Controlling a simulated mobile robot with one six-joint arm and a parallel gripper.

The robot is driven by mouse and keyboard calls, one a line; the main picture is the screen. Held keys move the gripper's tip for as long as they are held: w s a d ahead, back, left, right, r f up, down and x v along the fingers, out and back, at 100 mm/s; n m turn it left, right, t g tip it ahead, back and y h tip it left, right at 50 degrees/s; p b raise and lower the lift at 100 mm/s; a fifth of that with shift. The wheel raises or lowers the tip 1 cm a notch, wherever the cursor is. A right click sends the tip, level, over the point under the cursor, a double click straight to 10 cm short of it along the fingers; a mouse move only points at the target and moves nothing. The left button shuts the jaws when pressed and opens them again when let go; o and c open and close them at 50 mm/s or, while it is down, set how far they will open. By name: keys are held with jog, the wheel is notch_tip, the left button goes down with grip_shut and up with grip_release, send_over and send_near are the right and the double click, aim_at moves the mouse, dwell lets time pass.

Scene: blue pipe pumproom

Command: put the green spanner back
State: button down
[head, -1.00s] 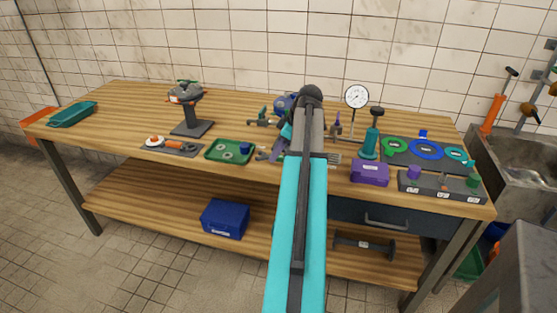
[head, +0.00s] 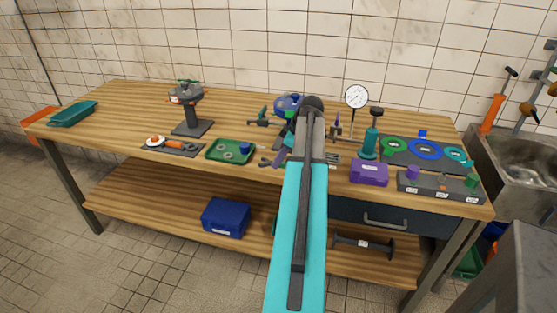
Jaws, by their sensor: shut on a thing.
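My arm reaches over the workbench (head: 225,122), and its bend hides most of my gripper (head: 284,134). The dark parts of the gripper show just left of the arm, low over the middle of the bench. A small green piece (head: 290,114) shows beside them, in front of a blue round thing (head: 287,102). It appears to be part of the green spanner, held in my shut gripper; the jaws themselves and the rest of the spanner are hidden. A grey-purple forked tool (head: 272,160) lies at the front edge, left of the arm.
The left part of the bench has free room.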

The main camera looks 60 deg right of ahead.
jog(key=shift+f, duration=0.25)
jog(key=c, duration=1.7)
grip_release()
jog(key=shift+c, duration=0.2)
jog(key=shift+o, duration=0.6)
jog(key=shift+a+f, duration=0.1)
jog(key=shift+a, duration=0.05)
jog(key=shift+s+r, duration=0.2)
jog(key=shift+r, duration=0.35)
jog(key=b+v, duration=0.1)
jog(key=v, duration=1)
jog(key=shift+r, duration=0.3)
